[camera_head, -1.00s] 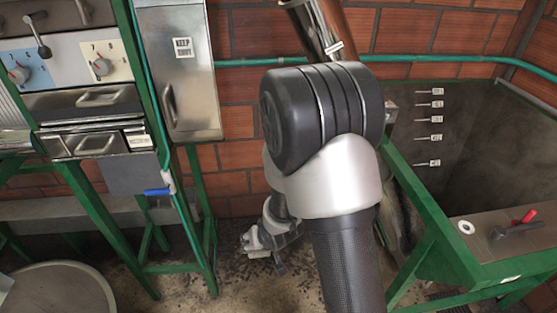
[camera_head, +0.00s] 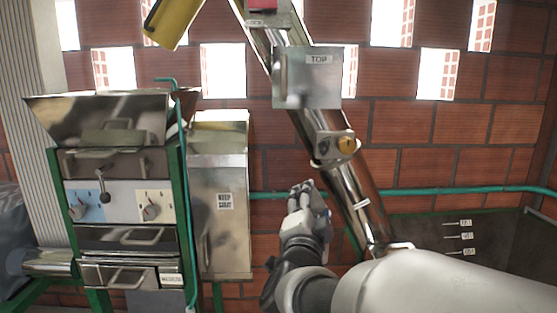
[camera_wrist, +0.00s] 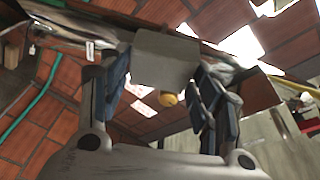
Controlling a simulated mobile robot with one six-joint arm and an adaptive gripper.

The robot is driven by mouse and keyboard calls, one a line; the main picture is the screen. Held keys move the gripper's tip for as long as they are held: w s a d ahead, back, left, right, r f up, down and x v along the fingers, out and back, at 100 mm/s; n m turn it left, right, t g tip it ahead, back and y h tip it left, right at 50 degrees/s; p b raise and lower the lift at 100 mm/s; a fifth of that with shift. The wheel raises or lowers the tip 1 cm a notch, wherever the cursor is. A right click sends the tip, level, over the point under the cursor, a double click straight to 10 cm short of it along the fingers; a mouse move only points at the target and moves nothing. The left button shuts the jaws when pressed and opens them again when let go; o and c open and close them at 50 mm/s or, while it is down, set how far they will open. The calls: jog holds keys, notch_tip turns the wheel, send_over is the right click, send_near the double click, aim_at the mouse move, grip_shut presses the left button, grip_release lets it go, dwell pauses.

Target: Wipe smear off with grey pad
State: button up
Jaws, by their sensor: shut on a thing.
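My gripper (camera_head: 307,190) points up in front of the brick wall, left of the slanted metal tube and below the panel marked TOP (camera_head: 325,72). In the wrist view my gripper (camera_wrist: 163,72) is shut on the grey pad (camera_wrist: 164,58), a flat square between its two fingertips. The pad is apart from the panel. The pad is hard to make out in the head view.
The slanted tube (camera_head: 350,190) carries a yellow knob (camera_head: 347,144). A steel cabinet (camera_head: 220,190) and a machine with dials (camera_head: 120,200) stand left. A green pipe (camera_head: 440,190) crosses the wall. A yellow chute (camera_head: 174,22) hangs at top left.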

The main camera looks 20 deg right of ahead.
jog(key=s+d+r+m+h+p, duration=0.1)
jog(key=s+d+r+m+h, duration=0.2)
jog(key=r, duration=0.6)
jog(key=shift+n, duration=0.6)
jog(key=shift+w+d+r+p, duration=0.1)
jog(key=shift+w+d+p, duration=0.25)
jog(key=shift+w, duration=1.55)
jog(key=shift+w+d+p, duration=0.2)
jog(key=shift+w+d, duration=0.4)
jog(key=shift+w, duration=1.3)
jog(key=shift+w+d+r+p, duration=0.1)
jog(key=shift+w+d+p, duration=0.25)
jog(key=shift+w, duration=1.55)
jog(key=shift+w+d+f, duration=0.1)
jog(key=shift+w+d, duration=0.15)
jog(key=shift+w, duration=0.2)
jog(key=shift+w, duration=0.1)
